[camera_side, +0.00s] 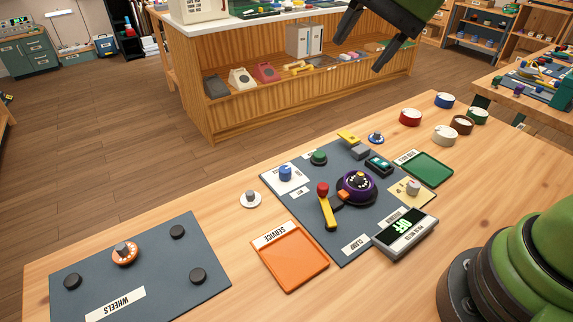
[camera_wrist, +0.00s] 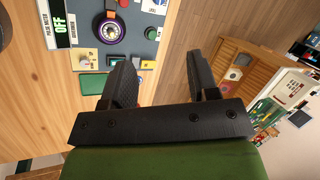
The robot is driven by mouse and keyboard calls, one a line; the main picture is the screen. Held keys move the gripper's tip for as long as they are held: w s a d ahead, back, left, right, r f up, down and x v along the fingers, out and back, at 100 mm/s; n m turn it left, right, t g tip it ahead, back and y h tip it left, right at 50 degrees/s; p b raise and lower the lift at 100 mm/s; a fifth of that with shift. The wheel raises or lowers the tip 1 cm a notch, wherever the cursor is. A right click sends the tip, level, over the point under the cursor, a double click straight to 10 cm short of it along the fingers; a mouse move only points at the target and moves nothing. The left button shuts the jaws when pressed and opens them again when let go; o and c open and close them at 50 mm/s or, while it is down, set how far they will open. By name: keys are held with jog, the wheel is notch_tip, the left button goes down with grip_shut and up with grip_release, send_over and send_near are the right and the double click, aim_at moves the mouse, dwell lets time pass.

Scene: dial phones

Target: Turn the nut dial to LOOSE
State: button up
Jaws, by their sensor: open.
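No lettering for a nut dial or LOOSE is legible, so I cannot tell which dial it is. Dial-like parts include an orange dial with a grey knob (camera_side: 124,253) on the WHEELS board, a blue knob (camera_side: 285,173) on a white plate, a purple dial (camera_side: 357,187) on the dark panel, and a grey knob (camera_side: 413,188) on a beige plate. The purple dial also shows in the wrist view (camera_wrist: 110,29). My gripper (camera_side: 359,53) is open and empty, high above the table's far side; its spread fingers also show in the wrist view (camera_wrist: 158,62).
A red-knobbed yellow lever (camera_side: 326,205) rises from the panel. An OFF meter (camera_side: 405,235), an orange SERVICE tray (camera_side: 289,257) and a green tray (camera_side: 428,168) flank it. Several round pots, including a red one (camera_side: 411,117), stand at the back right.

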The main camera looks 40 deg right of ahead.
jog(key=w+f+m+g, duration=0.2)
jog(key=w+f+m, duration=0.3)
jog(key=w+f, duration=0.35)
jog(key=m+y, duration=0.1)
jog(key=m, duration=0.2)
send_near(285, 169)
jog(key=shift+g, duration=0.4)
jog(key=x, duration=0.9)
jog(key=shift+w, duration=0.35)
jog(key=c, duration=0.9)
